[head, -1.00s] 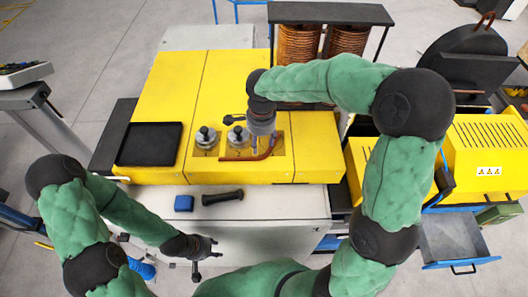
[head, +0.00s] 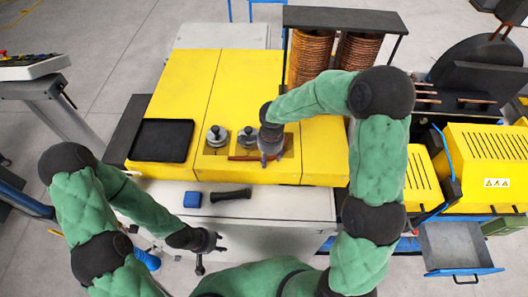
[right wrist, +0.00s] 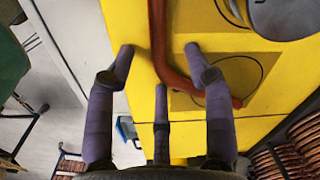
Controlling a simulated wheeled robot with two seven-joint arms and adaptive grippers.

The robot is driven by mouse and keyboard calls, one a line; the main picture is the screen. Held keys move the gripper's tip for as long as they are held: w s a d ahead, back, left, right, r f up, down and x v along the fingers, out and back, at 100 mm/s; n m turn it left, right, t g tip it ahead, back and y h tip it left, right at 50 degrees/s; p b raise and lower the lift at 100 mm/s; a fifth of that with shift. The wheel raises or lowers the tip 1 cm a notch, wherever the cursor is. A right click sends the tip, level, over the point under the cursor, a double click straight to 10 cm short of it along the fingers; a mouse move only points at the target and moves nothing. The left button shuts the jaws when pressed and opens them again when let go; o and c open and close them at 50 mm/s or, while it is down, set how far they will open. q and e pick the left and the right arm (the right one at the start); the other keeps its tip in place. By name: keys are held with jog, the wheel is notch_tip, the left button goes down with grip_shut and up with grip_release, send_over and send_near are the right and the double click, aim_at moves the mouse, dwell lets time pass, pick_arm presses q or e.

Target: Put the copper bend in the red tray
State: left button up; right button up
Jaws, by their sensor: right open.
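The copper bend (right wrist: 172,62) is a reddish tube with one curved end, lying at the yellow machine's front recess. In the head view its left part (head: 243,158) shows, and my right gripper hides the rest. My right gripper (head: 270,158) points down over the bend. In the right wrist view its fingers (right wrist: 160,50) are spread open, with the bend passing between them; I cannot tell whether they touch it. My left gripper (head: 220,243) is open and empty in front of the white cabinet. No red tray shows; a black tray (head: 132,151) sits on the machine's left.
Two round metal fixtures (head: 217,135) stand left of my right gripper. Copper coils (head: 310,58) stand behind. A yellow slotted machine (head: 485,160) is at right.

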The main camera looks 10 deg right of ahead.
jog(key=shift+c, duration=0.3)
grip_shut()
jog(key=shift+r, duration=0.15)
jog(key=shift+w+r+b, duration=0.1)
jog(key=shift+r+b, duration=0.4)
jog(key=shift+r, duration=0.15)
jog(key=s+a+r+b, duration=0.4)
jog(key=s+r, duration=0.7)
jog(key=s, duration=0.2)
jog(key=shift+s+r, duration=0.15)
jog(key=shift+s, duration=0.25)
